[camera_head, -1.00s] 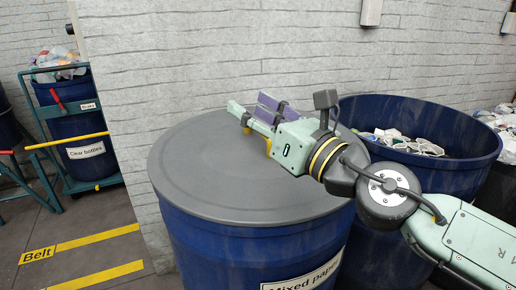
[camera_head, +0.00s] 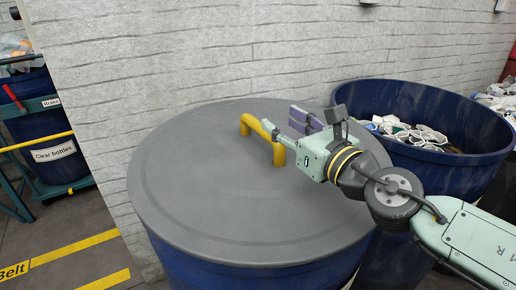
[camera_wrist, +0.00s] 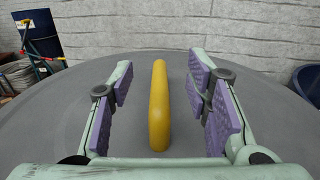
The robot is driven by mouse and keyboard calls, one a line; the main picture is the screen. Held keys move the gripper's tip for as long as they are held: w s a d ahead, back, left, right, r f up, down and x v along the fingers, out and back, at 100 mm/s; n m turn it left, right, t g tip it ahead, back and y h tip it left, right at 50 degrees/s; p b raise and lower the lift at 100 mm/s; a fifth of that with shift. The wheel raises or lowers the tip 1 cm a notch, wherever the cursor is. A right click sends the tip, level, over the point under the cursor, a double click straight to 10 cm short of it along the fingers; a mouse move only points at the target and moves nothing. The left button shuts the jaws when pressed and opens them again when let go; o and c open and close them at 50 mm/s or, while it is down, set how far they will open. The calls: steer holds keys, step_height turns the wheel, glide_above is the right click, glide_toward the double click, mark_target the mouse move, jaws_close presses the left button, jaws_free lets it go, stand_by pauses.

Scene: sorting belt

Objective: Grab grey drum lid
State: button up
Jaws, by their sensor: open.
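The grey drum lid (camera_head: 200,200) lies flat on a blue drum (camera_head: 190,262). It also fills the lower part of the wrist view (camera_wrist: 60,115). A yellow bar handle (camera_head: 262,139) stands up from the middle of the lid. In the wrist view the handle (camera_wrist: 159,105) runs lengthwise between the two purple-padded fingers, with a gap on each side. My gripper (camera_head: 285,128) is open over the lid, coming from the right, and the handle is partly hidden behind a finger in the head view. In the wrist view my gripper (camera_wrist: 160,92) shows empty, its pads apart from the handle.
A pale brick wall (camera_head: 230,50) rises behind the lid. A cart with a blue "Clear bottles" drum (camera_head: 45,125) stands at far left. Yellow floor stripes lie at lower left.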

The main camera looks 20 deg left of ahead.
mark_target(281, 144)
step_height(281, 144, down, 5)
steer(key=shift+f, duration=0.15)
steer(key=shift+w+a+r+p, duration=0.25)
steer(key=shift+a+p, duration=0.1)
steer(key=shift+a, duration=0.1)
steer(key=p+x, duration=0.1)
steer(key=x, duration=0.4)
steer(key=shift+p, duration=0.3)
steer(key=shift+x, duration=0.75)
steer(key=shift+f, duration=0.15)
jaws_close()
